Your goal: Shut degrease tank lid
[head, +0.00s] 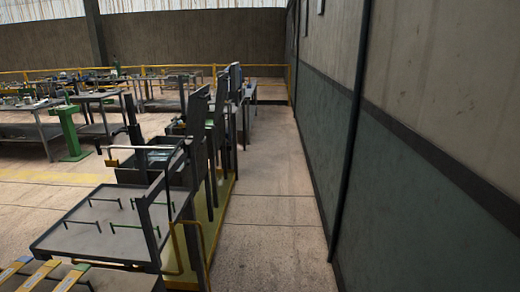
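A row of dark tanks stands in the middle of the head view, with the nearest tank (128,174) just behind a grey table. Several dark panels, which look like raised lids, stand upright along the row's right side; the nearest panel (197,115) is upright and others are partly hidden behind it. I cannot read any label, so I cannot tell which tank is the degrease tank. Neither of my grippers shows in this view.
A grey table (75,238) with several small bar handles stands in front. Yellow-ended strips (40,275) lie at the bottom left. A clear concrete aisle (270,200) runs between the tank row and the right wall (420,180). A green stand (70,130) and workbenches are farther left.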

